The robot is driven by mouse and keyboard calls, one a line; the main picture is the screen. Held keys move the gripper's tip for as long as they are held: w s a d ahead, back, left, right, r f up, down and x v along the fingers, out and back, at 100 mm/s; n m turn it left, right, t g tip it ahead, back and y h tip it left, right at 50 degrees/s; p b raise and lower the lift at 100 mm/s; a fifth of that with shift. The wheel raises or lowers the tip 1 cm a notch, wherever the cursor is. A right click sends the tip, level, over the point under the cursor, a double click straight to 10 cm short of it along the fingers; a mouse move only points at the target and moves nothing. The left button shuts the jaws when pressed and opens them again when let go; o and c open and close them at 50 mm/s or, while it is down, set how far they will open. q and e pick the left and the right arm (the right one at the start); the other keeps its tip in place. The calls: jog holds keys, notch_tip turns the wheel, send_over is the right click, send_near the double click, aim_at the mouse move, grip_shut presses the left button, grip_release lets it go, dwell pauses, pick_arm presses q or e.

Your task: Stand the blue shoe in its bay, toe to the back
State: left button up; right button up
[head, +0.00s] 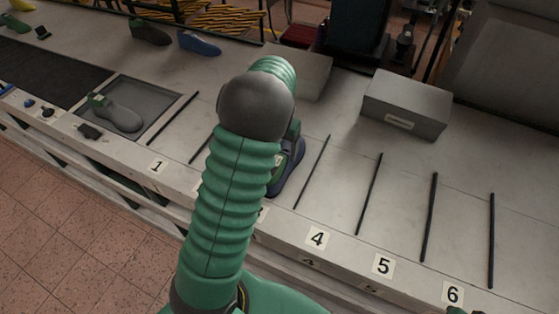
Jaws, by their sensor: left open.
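A dark blue shoe (291,168) is on the bench in the numbered bays, behind label 3 and left of the divider by label 4. My left arm hides much of it, so I cannot tell which way its toe points. My left gripper (293,134) is right above and beside this shoe, mostly hidden behind my forearm. Its jaws are open; contact with the shoe cannot be made out. Another, brighter blue shoe (199,42) lies at the back left of the bench, away from the gripper. My right gripper does not show.
Thin black dividers (369,193) separate the numbered bays. A grey box (407,103) stands behind bays 4 and 5, and another (302,72) behind my arm. A grey-green shoe (118,115) lies in a tray (160,96) at left. A dark shoe (150,31) lies farther back.

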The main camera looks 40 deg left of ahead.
pick_arm(q)
notch_tip(320, 180, up, 4)
jog(key=shift+d+f, duration=0.1)
jog(key=s+d+f+n+t, duration=0.1)
jog(key=s+d+n, duration=0.4)
jog(key=d+n, duration=0.5)
jog(key=s+d+f+n+t, duration=0.1)
jog(key=s+d+f+n, duration=0.2)
jog(key=n, duration=1.9)
jog(key=s+d, duration=0.3)
jog(key=d, duration=0.4)
jog(key=shift+d+f+n+t, duration=0.2)
jog(key=shift+d+n+t, duration=0.05)
jog(key=shift+n+t, duration=0.05)
